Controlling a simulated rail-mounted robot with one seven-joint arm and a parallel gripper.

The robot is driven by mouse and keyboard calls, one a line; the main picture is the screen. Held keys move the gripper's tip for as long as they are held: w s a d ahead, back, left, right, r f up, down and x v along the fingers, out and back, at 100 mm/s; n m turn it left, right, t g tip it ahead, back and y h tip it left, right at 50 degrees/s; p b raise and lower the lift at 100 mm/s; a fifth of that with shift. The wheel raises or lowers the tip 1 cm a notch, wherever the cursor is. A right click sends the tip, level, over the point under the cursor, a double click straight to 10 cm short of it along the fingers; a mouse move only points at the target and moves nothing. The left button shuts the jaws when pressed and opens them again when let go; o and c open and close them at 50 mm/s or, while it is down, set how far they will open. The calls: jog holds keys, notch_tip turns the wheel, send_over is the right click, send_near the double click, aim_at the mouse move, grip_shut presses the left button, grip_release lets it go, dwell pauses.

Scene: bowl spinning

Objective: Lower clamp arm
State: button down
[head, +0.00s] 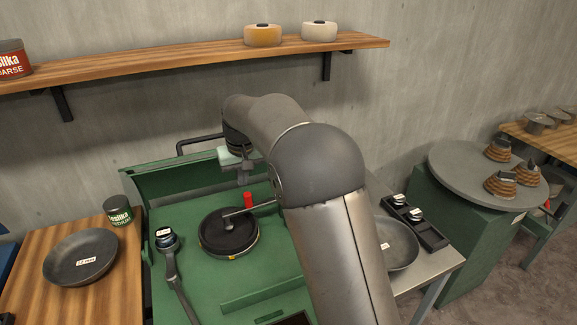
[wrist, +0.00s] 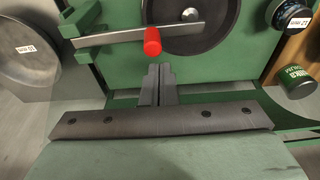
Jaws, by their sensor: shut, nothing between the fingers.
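The clamp arm (head: 263,205) is a thin grey bar reaching over a black round disc (head: 215,240) on the green machine. In the wrist view the bar (wrist: 110,37) crosses in front of part of the disc (wrist: 226,10). A red knob (head: 248,199) stands at the bar; the red knob (wrist: 152,42) is also plain in the wrist view. My gripper (wrist: 158,72) is shut and empty, its fingertips just short of the knob in the picture. I cannot tell whether they touch it. In the head view my arm hides part of the bar's right side.
A dark bowl (head: 81,256) and a green can (head: 118,210) are on the wooden table. A grey bowl (head: 402,246) and a black tray (head: 420,226) are at right. A shelf (head: 180,60) runs above.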

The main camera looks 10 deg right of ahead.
jog(key=shift+r, duration=0.1)
notch_tip(320, 180, up, 12)
jog(key=p, duration=0.9)
jog(key=shift+p, duration=0.3)
jog(key=s+d+m+b, duration=0.1)
jog(key=s+d, duration=0.4)
jog(key=s, duration=0.3)
jog(key=s+d+b, duration=0.1)
jog(key=s+d, duration=0.4)
jog(key=s, duration=0.3)
jog(key=s+d+f, duration=0.2)
jog(key=s+f, duration=0.1)
jog(key=s, duration=0.4)
jog(key=s+d+f+m+b, duration=0.1)
jog(key=s+d+f, duration=0.1)
jog(key=s, duration=0.5)
jog(key=s+d+f+g, duration=0.1)
jog(key=s+f, duration=0.3)
jog(key=s, duration=0.4)
jog(key=shift+d+m+h, duration=0.3)
jog(key=shift+d+m, duration=0.1)
jog(key=shift+d, duration=0.05)
jog(key=shift+w, duration=0.1)
